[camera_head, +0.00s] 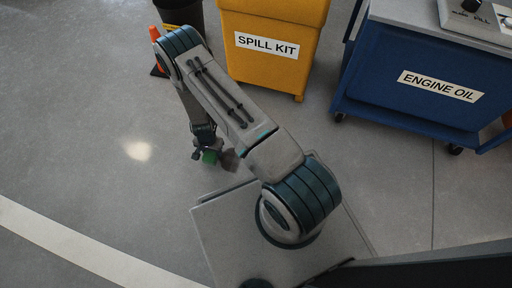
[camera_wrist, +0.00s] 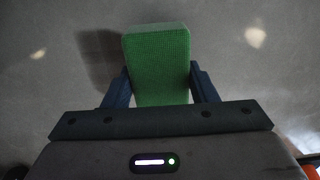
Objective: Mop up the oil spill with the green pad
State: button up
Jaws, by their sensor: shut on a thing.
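The green pad (camera_wrist: 157,62) is a textured block held between the two dark fingers of my gripper (camera_wrist: 161,85) in the wrist view. In the head view my gripper (camera_head: 205,153) is low over the grey floor, left of the middle, with a small part of the green pad (camera_head: 209,157) showing. I cannot tell whether the pad touches the floor. A dark patch lies on the floor right beside the pad in both views; I cannot tell whether it is shadow or oil. No clear oil spill shows elsewhere.
A yellow spill kit bin (camera_head: 268,66) stands behind my arm. A blue engine oil cart (camera_head: 410,78) on casters is at the right. A dark bin (camera_head: 178,14) and an orange cone (camera_head: 155,36) stand at the top left. Floor at the left is open, crossed by a white line (camera_head: 80,250).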

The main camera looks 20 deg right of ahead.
jog(key=shift+d+r+p, duration=0.1)
jog(key=shift+r+p, duration=1.05)
jog(key=shift+r, duration=0.85)
